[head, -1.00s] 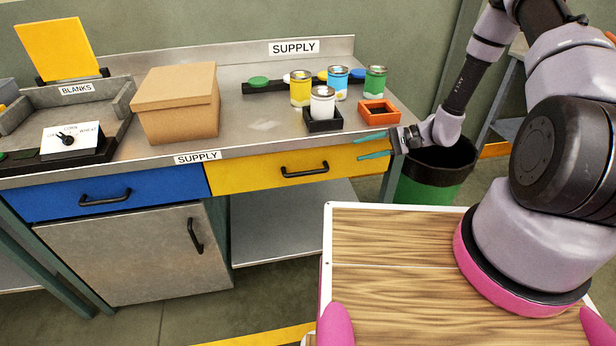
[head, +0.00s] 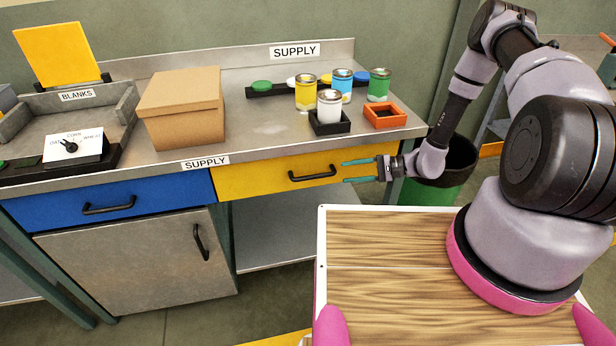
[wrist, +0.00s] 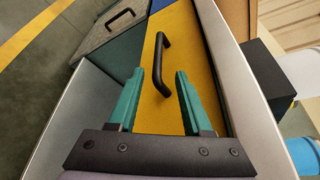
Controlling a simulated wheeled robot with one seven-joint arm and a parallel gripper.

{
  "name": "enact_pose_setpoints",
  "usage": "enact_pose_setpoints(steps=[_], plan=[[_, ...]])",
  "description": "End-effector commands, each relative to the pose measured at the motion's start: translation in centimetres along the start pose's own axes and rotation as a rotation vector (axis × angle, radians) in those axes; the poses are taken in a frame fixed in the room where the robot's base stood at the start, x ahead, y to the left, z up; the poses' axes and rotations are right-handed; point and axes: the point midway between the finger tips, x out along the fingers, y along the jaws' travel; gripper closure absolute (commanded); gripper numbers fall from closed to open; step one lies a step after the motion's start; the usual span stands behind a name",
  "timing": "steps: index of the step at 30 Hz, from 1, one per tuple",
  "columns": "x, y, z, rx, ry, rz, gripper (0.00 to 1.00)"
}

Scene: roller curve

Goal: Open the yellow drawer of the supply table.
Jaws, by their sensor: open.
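The yellow drawer (head: 260,178) is closed under the right part of the supply table (head: 260,139). Its black bar handle (head: 313,175) is on the front face. My gripper (head: 346,171) is just right of the handle in the head view, its teal fingers pointing left. In the wrist view the gripper (wrist: 157,82) is open, with the yellow drawer front (wrist: 185,60) and the handle (wrist: 160,65) ahead of and partly between the fingertips. Nothing is held. I cannot tell whether a finger touches the handle.
A blue drawer (head: 60,208) is left of the yellow one, above a grey cabinet door (head: 130,265). Paint cans, a cardboard box (head: 185,122) and an orange tray (head: 385,116) stand on the tabletop. A black-and-green bin (head: 430,190) stands at the right.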

Motion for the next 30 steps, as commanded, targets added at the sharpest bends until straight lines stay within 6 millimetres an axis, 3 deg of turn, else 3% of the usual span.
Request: enact_pose_setpoints(steps=[8, 21, 30], plan=[[1.8, 0.6, -0.1, 0.005, 0.003, -0.009, 0.5], [9.4, 0.5, -0.2, 0.004, 0.004, -0.008, 0.5], [11.0, 0.4, -0.2, 0.005, 0.006, -0.009, 0.5]])
